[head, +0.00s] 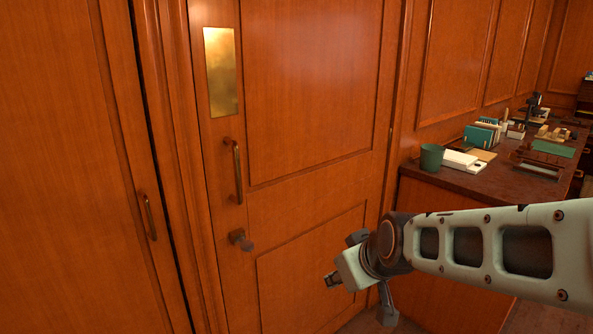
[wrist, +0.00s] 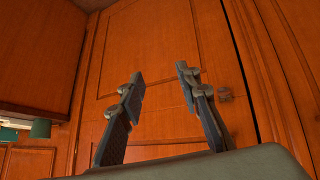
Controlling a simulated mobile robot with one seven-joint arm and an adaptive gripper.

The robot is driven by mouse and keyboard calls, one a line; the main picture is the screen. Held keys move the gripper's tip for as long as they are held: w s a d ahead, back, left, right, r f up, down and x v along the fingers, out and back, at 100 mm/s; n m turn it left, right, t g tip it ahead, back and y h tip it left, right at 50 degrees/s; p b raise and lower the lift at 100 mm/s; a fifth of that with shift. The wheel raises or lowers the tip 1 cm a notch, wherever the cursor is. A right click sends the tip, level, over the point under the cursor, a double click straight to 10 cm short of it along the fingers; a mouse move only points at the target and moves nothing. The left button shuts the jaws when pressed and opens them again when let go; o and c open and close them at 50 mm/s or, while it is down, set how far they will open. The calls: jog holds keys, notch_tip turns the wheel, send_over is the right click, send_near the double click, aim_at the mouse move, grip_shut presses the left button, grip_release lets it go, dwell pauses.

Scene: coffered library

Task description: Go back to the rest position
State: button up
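My gripper (head: 335,280) hangs at the end of my pale arm in the lower right of the head view, in front of the wooden door (head: 310,95) and apart from its handle (head: 236,170). In the wrist view my gripper (wrist: 160,76) has its two dark fingers spread with a clear gap between them. Nothing is held between them. In the head view the knob (head: 240,240) sits below the handle.
A second wooden panel (head: 70,170) with its own handle (head: 150,217) stands at left. My arm passes in front of the desk's lower part.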

jog(key=s+d+r+m+g+h, duration=0.1)
jog(key=s+d+r+m, duration=0.15)
jog(key=s, duration=0.55)
jog(key=s+d+r+m+g+h, duration=0.1)
jog(key=s+m, duration=0.2)
jog(key=s, duration=0.6)
notch_tip(320, 180, up, 23)
jog(key=p, duration=2.3)
jog(key=shift+a, duration=0.2)
jog(key=shift+a+r+n, duration=0.1)
jog(key=shift+n, duration=0.15)
